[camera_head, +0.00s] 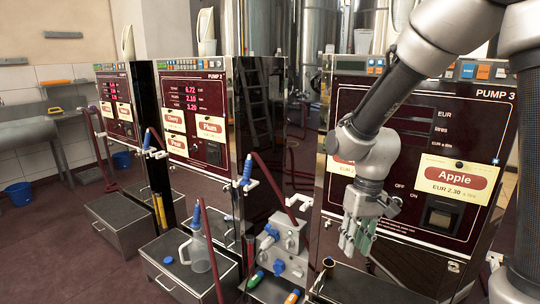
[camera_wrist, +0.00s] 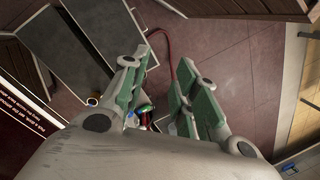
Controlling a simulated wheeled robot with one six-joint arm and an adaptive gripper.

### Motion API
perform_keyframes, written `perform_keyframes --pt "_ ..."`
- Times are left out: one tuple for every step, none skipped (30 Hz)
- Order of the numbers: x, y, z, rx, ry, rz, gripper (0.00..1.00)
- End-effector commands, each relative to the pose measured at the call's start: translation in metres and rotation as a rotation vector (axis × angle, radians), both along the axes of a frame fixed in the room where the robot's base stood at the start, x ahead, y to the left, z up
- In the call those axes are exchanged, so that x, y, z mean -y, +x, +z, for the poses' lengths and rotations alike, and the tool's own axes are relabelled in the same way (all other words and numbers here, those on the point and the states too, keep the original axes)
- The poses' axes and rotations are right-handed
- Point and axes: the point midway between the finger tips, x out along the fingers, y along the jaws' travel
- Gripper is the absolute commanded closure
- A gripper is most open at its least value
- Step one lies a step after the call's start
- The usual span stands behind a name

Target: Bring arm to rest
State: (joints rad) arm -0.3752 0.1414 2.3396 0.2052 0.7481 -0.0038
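My gripper (camera_head: 356,236) points down in front of Pump 3 (camera_head: 484,94), above the dark box (camera_head: 368,288) at its foot. In the wrist view its two green-padded fingers (camera_wrist: 161,75) stand apart with floor showing between them. It is open and holds nothing visible. My arm comes down from the upper right and covers part of Pump 3's front. Pump 3's display is dark; an Apple sign (camera_head: 454,178) hangs on its right side. A second sign is partly hidden behind my wrist.
Pump 2 (camera_head: 216,76) has a lit display. A clear jug (camera_head: 198,248) stands on its box (camera_head: 168,272), by a blue-tipped hose. A grey valve block (camera_head: 290,236) and colored-capped bottles (camera_head: 255,279) are left of my gripper. Open floor (camera_head: 50,240) lies at left.

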Motion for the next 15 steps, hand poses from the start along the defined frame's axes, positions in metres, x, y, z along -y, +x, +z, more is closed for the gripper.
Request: perform_keyframes --pt "0.02 -0.014 0.023 0.013 -0.011 -0.001 0.71" --pt "0.032 -0.022 0.035 0.016 -0.02 0.0 0.71" --pt "0.047 -0.034 0.049 0.025 -0.033 -0.002 0.71" --pt "0.058 -0.043 0.059 0.033 -0.042 -0.004 0.71" --pt "0.068 -0.051 0.068 0.046 -0.051 -0.008 0.71" --pt "0.081 -0.062 0.08 0.067 -0.06 -0.017 0.71" --pt "0.09 -0.069 0.088 0.085 -0.068 -0.024 0.71" --pt "0.099 -0.076 0.096 0.109 -0.073 -0.034 0.71" --pt "0.109 -0.084 0.105 0.146 -0.08 -0.049 0.71" --pt "0.116 -0.09 0.112 0.178 -0.081 -0.063 0.71" --pt "0.122 -0.094 0.119 0.214 -0.082 -0.078 0.71" --pt "0.129 -0.1 0.127 0.257 -0.082 -0.099 0.71" --pt "0.133 -0.104 0.132 0.29 -0.08 -0.115 0.71" --pt "0.137 -0.107 0.138 0.319 -0.076 -0.133 0.71" --pt "0.141 -0.111 0.145 0.357 -0.073 -0.154 0.71"
